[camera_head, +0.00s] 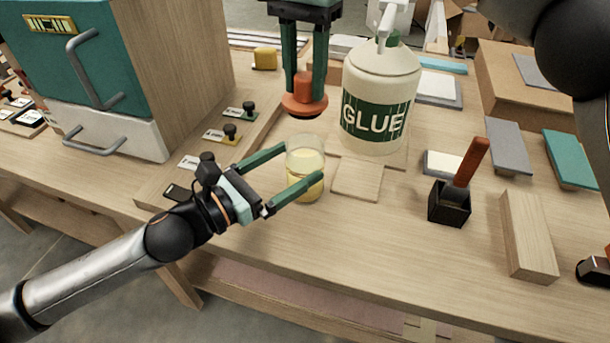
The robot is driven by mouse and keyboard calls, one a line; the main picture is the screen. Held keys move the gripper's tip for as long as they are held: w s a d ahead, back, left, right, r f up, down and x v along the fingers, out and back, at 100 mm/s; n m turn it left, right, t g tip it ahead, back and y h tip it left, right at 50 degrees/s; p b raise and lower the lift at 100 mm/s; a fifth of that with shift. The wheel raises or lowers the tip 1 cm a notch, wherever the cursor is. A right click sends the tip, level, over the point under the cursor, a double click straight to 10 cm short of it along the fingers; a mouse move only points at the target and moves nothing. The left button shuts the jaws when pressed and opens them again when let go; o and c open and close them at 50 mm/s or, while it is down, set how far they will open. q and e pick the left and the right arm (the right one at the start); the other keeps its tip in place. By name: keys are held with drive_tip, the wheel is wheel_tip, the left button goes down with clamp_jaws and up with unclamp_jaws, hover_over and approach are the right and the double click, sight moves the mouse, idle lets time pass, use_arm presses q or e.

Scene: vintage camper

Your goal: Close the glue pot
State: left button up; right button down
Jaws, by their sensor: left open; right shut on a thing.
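The glue pot (304,180) is a clear glass jar partly filled with yellow glue. It stands upright on the workbench, and its top is uncovered. My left gripper (303,162) is open, with one finger on the far side of the pot and the other on the near side. I cannot tell whether the fingers touch the glass. My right gripper (304,92) points down from the top and is shut on the knob of an orange-red lid (304,106). The lid hangs roughly level, apart from the pot, and appears just above and slightly behind its rim.
A large GLUE bottle (378,92) stands close behind and right of the pot. A flat wooden block (358,180) lies right of the pot. A black holder (449,205) with a red-handled tool stands farther right. A teal-and-wood cabinet (185,75) is at left. The front bench strip is clear.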

sight(318, 150)
use_arm(q)
drive_tip(key=x, duration=0.6)
clamp_jaws()
idle(0.8)
